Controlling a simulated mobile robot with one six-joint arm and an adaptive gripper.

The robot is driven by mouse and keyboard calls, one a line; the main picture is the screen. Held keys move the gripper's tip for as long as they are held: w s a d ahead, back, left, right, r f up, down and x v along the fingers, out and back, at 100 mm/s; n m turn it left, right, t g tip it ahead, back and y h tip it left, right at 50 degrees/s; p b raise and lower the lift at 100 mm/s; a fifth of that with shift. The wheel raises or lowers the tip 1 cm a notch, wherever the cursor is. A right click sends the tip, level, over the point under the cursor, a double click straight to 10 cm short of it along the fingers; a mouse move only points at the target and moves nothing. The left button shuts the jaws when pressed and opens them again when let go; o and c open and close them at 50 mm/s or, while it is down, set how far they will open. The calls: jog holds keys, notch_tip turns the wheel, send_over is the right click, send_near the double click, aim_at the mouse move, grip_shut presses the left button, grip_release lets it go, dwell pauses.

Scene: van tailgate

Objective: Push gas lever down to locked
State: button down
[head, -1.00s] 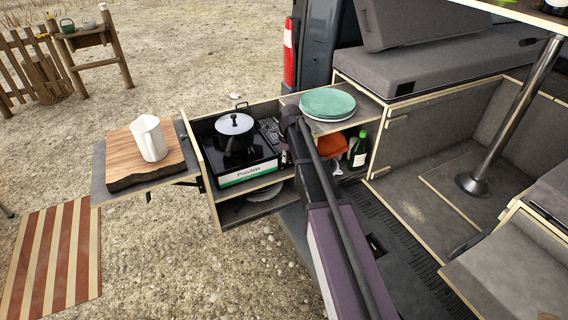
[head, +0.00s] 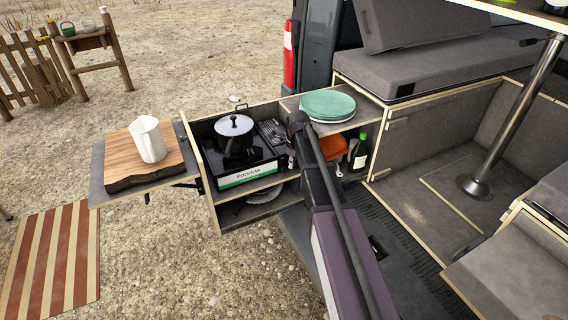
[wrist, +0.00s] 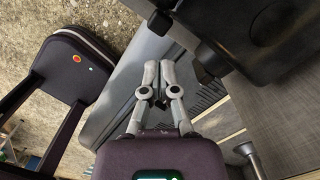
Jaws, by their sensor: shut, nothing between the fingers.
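The camping stove (head: 235,180), a black and white unit with a pot (head: 234,124) on it, sits in the slide-out kitchen drawer. In the wrist view a dark body with a round knob (wrist: 268,20) fills the upper right. A small dark tab (wrist: 207,76) sticks out below its left side; it may be the gas lever, but its position is unclear. My gripper (wrist: 159,66) is shut and empty, its tips to the left of this tab with a visible gap in the picture. In the head view my arm hides the gripper.
Green plates (head: 328,103) sit on the counter right of the stove. A green bottle (head: 359,151) and an orange item (head: 334,147) stand in the compartment below. A white jug (head: 148,139) stands on a wooden board (head: 118,165) at the left. The van floor at right is clear.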

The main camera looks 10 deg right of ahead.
jog(key=shift+s+d, duration=0.1)
jog(key=shift+d, duration=0.05)
dwell(0.3)
jog(key=shift+w+a+f+b, duration=0.25)
jog(key=shift+w+a, duration=0.15)
jog(key=shift+a, duration=0.1)
jog(key=shift+w+a+f+b, duration=0.2)
jog(key=shift+w+a+b, duration=0.05)
jog(key=shift+w+a, duration=0.2)
jog(key=shift+w+a+r+p, duration=0.1)
jog(key=shift+a+r+p, duration=0.2)
jog(key=shift+r+p, duration=0.2)
notch_tip(320, 180, up, 8)
jog(key=p, duration=0.8)
jog(key=s+f+n+b, duration=0.9)
jog(key=s+n, duration=0.3)
jog(key=s, duration=0.1)
jog(key=s+f+n+h+b, duration=0.1)
jog(key=s+f+n+b, duration=0.8)
jog(key=s+n, duration=0.4)
jog(key=shift+s+a+g, duration=0.25)
jog(key=shift+s+g, duration=0.15)
jog(key=shift+s, duration=0.05)
jog(key=shift+r, duration=0.1)
